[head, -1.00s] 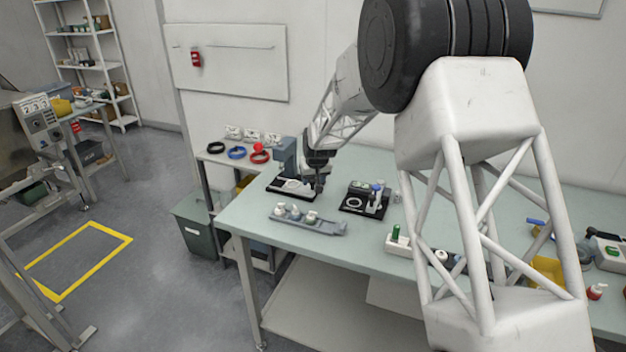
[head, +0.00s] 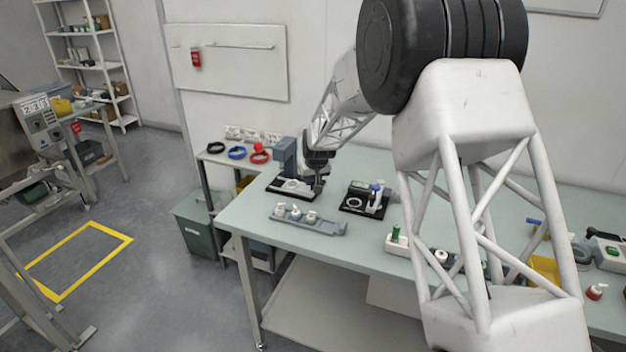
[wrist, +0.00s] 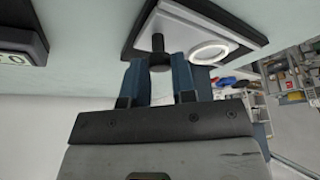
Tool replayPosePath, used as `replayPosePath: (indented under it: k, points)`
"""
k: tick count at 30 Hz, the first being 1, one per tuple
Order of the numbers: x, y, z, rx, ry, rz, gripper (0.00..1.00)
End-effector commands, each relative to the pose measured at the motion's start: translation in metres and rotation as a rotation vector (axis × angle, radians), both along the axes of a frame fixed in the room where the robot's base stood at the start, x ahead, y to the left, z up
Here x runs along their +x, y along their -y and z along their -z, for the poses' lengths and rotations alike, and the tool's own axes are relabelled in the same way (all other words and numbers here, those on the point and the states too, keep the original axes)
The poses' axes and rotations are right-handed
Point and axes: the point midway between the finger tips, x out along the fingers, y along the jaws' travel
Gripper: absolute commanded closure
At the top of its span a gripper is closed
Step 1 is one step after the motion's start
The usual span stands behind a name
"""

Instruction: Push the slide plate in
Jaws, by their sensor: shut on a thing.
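The slide plate (head: 293,187) is pale and lies on the black base of the grey-blue press (head: 285,158) at the back left of the bench. The wrist view shows the plate (wrist: 177,22) with a lit-looking white ring (wrist: 208,51) and a dark upright knob (wrist: 158,45). My gripper (head: 318,186) is at the plate's right end, pointing down. In the wrist view its two blue fingers (wrist: 157,70) are on either side of the knob and shut on it. Part of the plate under the press is hidden in the head view.
A grey rack (head: 325,227) with several small white parts stands in front of the press. A black-based device (head: 350,206) stands to the right. Coloured rings lie on a side shelf (head: 215,158) at left. Bare bench lies between them.

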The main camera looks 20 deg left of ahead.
Motion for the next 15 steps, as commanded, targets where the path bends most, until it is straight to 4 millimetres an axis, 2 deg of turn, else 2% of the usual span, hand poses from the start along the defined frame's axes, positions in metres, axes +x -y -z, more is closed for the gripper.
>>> replayPosePath:
  k: [9, 15]
  points:
    - [0.000, -0.040, 0.001, -0.001, -0.002, -0.001, 1.00]
    - [0.000, -0.044, 0.000, 0.000, 0.000, -0.001, 1.00]
